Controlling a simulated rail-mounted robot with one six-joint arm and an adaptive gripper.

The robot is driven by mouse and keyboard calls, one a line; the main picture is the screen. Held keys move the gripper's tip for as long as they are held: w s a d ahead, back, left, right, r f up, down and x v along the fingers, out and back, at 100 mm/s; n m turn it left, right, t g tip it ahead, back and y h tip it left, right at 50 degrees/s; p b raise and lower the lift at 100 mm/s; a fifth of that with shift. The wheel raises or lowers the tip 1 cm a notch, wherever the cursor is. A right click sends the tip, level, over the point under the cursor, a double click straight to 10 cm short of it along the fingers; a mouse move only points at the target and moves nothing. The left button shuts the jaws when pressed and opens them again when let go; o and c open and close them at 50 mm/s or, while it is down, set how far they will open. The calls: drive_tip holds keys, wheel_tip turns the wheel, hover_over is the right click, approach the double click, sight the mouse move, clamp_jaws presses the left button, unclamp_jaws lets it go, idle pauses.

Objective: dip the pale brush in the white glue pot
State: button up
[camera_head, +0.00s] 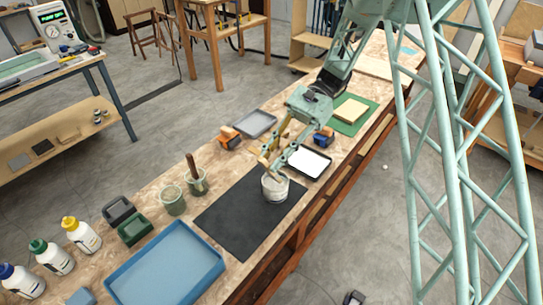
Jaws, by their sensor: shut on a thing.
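My gripper (275,158) points down over the white glue pot (275,189), which stands on the dark mat near the bench's front edge. The gripper is shut on the pale brush (286,128), whose tan handle shows beside the fingers. The brush's lower end is hidden by the fingers and the pot, so I cannot tell whether its bristles are inside the pot or just above its rim.
The black mat (232,222) is otherwise clear. A blue tray (212,278), green jars (173,200), one with a brown-handled brush (191,162), and several bottles (80,236) stand to the left. A dark tray with a white sheet (307,162) lies right of the pot.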

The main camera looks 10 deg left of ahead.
sight(272, 174)
drive_tip(key=shift+f+b, duration=0.55)
drive_tip(key=shift+f, duration=2.5)
drive_tip(key=shift+r, duration=0.1)
drive_tip(key=shift+r+p, duration=3.4)
drive_tip(key=shift+r, duration=2)
